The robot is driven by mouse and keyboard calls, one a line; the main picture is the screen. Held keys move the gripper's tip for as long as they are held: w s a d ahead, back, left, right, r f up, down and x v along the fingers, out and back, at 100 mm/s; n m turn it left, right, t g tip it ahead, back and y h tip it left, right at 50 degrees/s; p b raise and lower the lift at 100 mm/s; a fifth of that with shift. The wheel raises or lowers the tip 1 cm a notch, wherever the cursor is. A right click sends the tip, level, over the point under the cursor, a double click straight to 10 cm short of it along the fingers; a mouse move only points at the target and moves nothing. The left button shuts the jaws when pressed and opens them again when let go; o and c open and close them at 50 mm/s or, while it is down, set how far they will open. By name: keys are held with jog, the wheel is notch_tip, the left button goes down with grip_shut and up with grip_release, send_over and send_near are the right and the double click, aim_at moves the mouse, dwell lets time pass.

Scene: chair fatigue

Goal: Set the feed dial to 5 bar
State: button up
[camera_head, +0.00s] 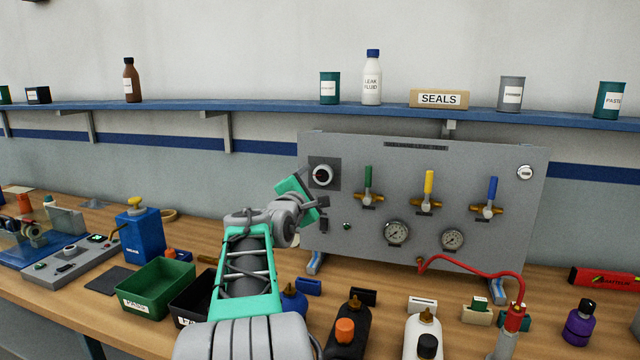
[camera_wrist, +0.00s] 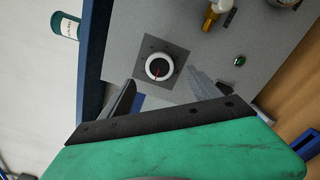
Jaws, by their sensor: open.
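The feed dial (camera_head: 322,175) is a round black-and-white knob on a dark square plate at the upper left of the grey panel (camera_head: 464,175). In the wrist view the dial (camera_wrist: 158,68) shows a white face with a red pointer line. Its scale is too small to read. My gripper (camera_wrist: 162,94) is open and empty, its two dark fingers apart, short of the dial and on either side of it in the picture. In the head view my gripper (camera_head: 318,200) is just left of and below the dial, and its fingers are partly hidden.
The panel also carries green (camera_head: 368,180), yellow (camera_head: 428,184) and blue (camera_head: 491,190) valve handles and two gauges (camera_head: 397,233). A blue shelf (camera_head: 270,108) runs above. Bottles and bins, such as the green bin (camera_head: 158,288), stand on the bench.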

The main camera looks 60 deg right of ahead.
aim_at(321, 176)
jog(key=d, duration=0.3)
jog(key=w+d+p, duration=0.1)
jog(key=d, duration=0.2)
jog(key=shift+w+d, duration=0.15)
jog(key=shift+d, duration=0.25)
jog(key=c, duration=1.4)
